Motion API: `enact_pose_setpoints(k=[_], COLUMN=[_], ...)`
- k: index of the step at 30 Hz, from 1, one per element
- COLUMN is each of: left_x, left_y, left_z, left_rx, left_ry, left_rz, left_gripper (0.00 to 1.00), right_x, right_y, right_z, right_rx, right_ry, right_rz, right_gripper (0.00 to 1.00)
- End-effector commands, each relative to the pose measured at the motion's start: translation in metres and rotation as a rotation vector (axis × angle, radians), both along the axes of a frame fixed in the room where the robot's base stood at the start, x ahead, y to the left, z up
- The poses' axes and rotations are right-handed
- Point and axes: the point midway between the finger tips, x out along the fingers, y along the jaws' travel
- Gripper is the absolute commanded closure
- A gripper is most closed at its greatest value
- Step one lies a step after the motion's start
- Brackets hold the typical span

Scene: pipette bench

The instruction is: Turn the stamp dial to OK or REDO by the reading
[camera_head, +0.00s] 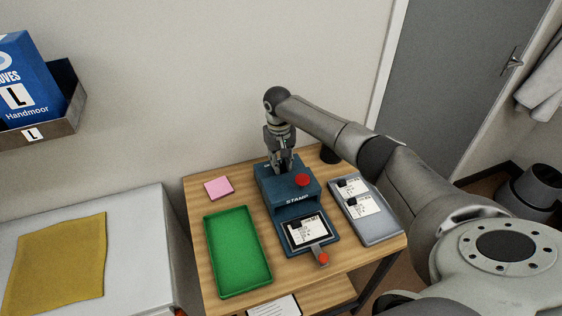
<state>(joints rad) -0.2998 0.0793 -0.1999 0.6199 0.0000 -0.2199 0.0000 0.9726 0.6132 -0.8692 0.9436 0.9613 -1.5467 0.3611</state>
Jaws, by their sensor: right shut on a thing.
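The blue stamp machine (268,197) stands on the wooden table, marked STAMP on its front. It has a red button (303,180) on top. A white card (302,231) with small print lies in its front bed, and the print is too small to read. A grey tab with a red knob (323,258) sticks out at the front. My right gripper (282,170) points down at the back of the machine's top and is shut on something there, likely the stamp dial. The dial and its marks are hidden by the fingers. My left gripper is not in view.
A green tray (237,252) lies empty left of the machine. A grey tray (378,231) with white cards lies to the right. A pink pad (218,187) is at the back left, a black object (329,155) behind. The wooden table (203,206) has little free room.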

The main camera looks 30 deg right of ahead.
Motion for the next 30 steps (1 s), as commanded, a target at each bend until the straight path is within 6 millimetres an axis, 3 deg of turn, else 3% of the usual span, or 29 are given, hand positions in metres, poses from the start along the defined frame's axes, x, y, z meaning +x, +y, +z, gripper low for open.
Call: enact_pose_setpoints(k=[9, 20, 21, 26, 30], left_x=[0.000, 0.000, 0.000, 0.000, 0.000], left_y=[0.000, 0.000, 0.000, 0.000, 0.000], left_z=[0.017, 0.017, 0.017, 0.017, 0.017], left_rx=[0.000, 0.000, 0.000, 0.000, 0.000], left_ry=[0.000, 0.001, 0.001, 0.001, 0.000], left_rz=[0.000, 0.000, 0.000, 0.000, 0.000], left_gripper=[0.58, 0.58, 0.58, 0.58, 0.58], right_x=[0.000, 0.000, 0.000, 0.000, 0.000], right_y=[0.000, 0.000, 0.000, 0.000, 0.000], right_z=[0.001, 0.000, 0.000, 0.000, 0.000], right_rx=[0.001, 0.000, 0.000, 0.000, 0.000], right_ry=[-0.001, 0.000, 0.000, 0.000, 0.000], right_rz=[0.213, 0.241, 0.241, 0.240, 0.240], right_gripper=[1.00, 1.00, 0.75, 0.55, 0.54])
